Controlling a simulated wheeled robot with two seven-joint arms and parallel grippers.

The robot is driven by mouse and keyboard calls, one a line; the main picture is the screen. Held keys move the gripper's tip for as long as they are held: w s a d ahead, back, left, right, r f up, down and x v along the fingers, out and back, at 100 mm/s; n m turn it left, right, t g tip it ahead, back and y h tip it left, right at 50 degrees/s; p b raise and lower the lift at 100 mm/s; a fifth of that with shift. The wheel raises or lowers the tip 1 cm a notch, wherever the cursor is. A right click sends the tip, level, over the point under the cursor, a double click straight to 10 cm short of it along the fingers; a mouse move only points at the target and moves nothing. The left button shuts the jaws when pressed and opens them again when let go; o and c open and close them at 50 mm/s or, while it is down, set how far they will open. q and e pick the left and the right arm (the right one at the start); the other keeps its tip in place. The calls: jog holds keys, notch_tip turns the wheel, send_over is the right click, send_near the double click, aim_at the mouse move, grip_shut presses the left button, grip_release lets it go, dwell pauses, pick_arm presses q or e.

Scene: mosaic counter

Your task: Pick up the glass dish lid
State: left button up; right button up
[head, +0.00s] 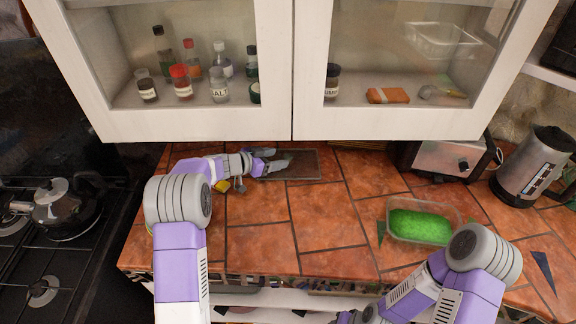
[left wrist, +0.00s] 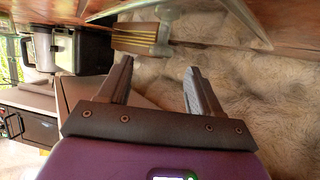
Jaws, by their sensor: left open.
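A flat, see-through rectangular panel with a dark rim, which looks like the glass dish lid (head: 305,165), lies at the back of the tiled counter under the wall cabinet. My left gripper (head: 273,159) is open at the left part of this panel, its fingers overlapping it in the head view. I cannot tell whether they touch it. In the left wrist view the open fingers (left wrist: 158,76) have nothing between them. A clear glassy edge (left wrist: 240,18) shows beyond them at the top. A glass dish (head: 392,232) with bright green contents stands at the right. My right gripper is out of view.
The wall cabinet (head: 200,125) with jars hangs low above the back of the counter. A toaster (head: 441,160) and kettle (head: 530,165) stand at the back right. A hob with a pot (head: 62,208) is at the left. The middle counter (head: 325,220) is clear.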

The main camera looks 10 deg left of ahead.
aim_at(287, 156)
pick_arm(q)
jog(key=x, duration=0.3)
jog(key=shift+w+d+f+b, duration=0.2)
jog(key=shift+b, duration=0.15)
grip_shut()
